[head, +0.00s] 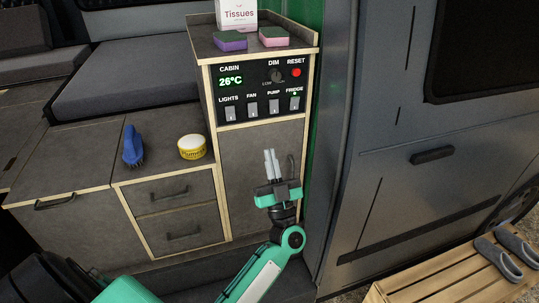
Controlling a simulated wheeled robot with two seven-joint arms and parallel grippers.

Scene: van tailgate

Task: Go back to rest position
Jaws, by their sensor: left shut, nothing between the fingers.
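My left gripper (271,163) shows in the head view, in front of the tall cabinet below the control panel. Its fingers point up, are shut together and hold nothing. The green and white left arm comes in from the bottom left. The gripper stands below the panel's switches, and I cannot tell how close it is to the cabinet front. My right gripper is not in view.
The control panel (262,90) has several switches and a red reset button (296,72). Two sponges and a tissue box (237,14) sit on top. A blue brush (132,146) and a yellow tin (192,147) stand on the lower counter. Slippers lie on a wooden crate (440,275) at right.

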